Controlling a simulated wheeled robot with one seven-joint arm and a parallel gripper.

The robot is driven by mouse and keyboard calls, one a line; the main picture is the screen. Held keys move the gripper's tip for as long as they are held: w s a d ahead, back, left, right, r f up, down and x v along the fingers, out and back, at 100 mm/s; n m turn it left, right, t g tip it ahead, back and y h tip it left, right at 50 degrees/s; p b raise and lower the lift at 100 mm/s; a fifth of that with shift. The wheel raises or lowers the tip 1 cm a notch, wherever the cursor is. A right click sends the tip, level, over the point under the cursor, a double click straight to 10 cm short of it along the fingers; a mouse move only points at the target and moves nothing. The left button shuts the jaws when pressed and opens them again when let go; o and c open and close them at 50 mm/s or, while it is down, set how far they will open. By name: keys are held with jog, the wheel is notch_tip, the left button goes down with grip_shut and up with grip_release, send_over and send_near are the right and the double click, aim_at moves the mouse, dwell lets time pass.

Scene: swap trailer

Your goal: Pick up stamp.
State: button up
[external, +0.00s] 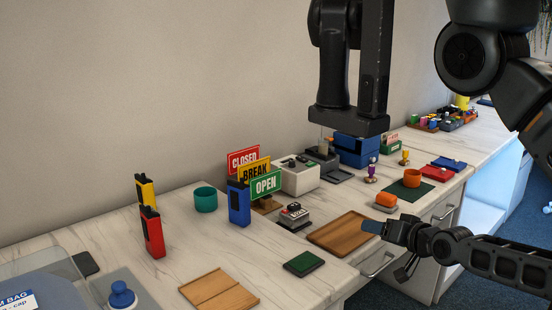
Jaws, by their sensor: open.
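My gripper (388,249) is in the external view at the right of the near counter, with its fingers spread. It is empty, near the right edge of a wooden tray (342,238). Which thing is the stamp is hard to tell at this size. A small upright piece with a purple knob (372,168) and one with a yellow knob (405,156) stand on the counter behind my gripper, and look like handled stamps. A blue knobbed piece (122,295) sits at the front left. All of these are apart from my gripper.
A dark green pad (304,263) lies in front of the tray. Signs (265,185), a blue radio (239,202) and a red radio (152,232) stand upright further left.

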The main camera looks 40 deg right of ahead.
jog(key=w+d+f+m, duration=0.1)
jog(key=w+d+m, duration=0.2)
jog(key=d, duration=0.1)
jog(key=w+d+f+m+h+p, duration=0.1)
jog(key=w+d+m, duration=0.2)
jog(key=d+m, duration=0.1)
jog(key=w+d+f+m+h, duration=0.1)
jog(key=w+d+m, duration=0.2)
jog(key=w+d, duration=0.1)
jog(key=shift+d+m+g, duration=0.2)
jog(key=shift+m+g, duration=0.2)
jog(key=w+d+r+m+p, duration=0.1)
jog(key=w+d+r+m, duration=0.1)
jog(key=w+d+m, duration=0.5)
jog(key=w+d+r+m, duration=0.15)
jog(key=d+m, duration=0.25)
jog(key=d, duration=0.4)
jog(key=m+y+b, duration=0.2)
jog(key=m, duration=0.6)
send_near(373, 173)
jog(key=x, duration=0.5)
jog(key=shift+w+d+f, duration=0.1)
jog(key=shift+f, duration=0.1)
jog(key=shift+r+b+x, duration=0.1)
jog(key=shift+b+x, duration=0.1)
jog(key=shift+x, duration=1.75)
jog(key=shift+r+b+x, duration=0.15)
jog(key=shift+x, duration=1.75)
jog(key=shift+w+d, duration=0.1)
jog(key=shift+c, duration=0.4)
